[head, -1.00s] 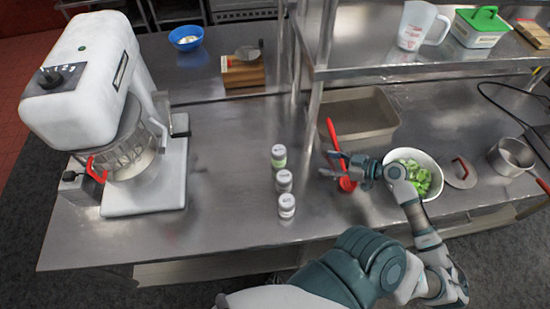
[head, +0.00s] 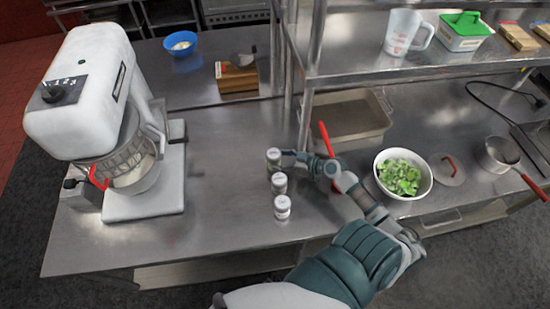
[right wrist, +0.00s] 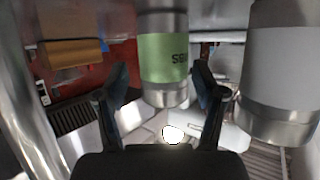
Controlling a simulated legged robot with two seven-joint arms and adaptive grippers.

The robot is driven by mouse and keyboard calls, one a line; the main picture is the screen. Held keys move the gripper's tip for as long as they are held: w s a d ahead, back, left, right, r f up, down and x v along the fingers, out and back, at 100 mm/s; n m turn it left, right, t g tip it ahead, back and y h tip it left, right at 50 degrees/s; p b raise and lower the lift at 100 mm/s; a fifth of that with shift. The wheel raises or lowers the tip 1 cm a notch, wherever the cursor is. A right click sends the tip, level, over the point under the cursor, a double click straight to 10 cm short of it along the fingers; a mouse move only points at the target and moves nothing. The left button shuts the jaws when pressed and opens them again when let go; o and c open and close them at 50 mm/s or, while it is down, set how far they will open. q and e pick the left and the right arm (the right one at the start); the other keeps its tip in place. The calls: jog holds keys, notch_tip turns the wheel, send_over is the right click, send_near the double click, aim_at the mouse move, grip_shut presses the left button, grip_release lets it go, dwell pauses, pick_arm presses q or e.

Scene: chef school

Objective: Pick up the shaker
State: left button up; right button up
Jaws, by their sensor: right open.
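Three small shakers with metal caps stand in a row on the steel counter in the head view. The farthest, a shaker with a green label (head: 273,161), is at my right gripper (head: 285,159). The middle shaker (head: 279,183) and the nearest shaker (head: 282,207) have pale labels. In the right wrist view, the green-labelled shaker (right wrist: 163,57) shows between the two open fingers of my right gripper (right wrist: 160,85), with gaps on both sides. A pale shaker (right wrist: 284,70) is close by on the right. My left gripper is not in view.
A stand mixer (head: 88,95) stands at left. A shelf post (head: 309,95), a metal tray (head: 352,118) and a red-handled utensil (head: 325,139) are near my right arm. A bowl of greens (head: 427,178) and a pan (head: 494,156) are right. The counter left of the shakers is clear.

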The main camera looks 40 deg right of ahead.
jog(key=shift+w+a+f, duration=0.15)
jog(key=shift+w+a, duration=0.25)
jog(key=shift+a, duration=0.05)
jog(key=c, duration=1)
jog(key=shift+d, duration=0.15)
jog(key=shift+c, duration=0.4)
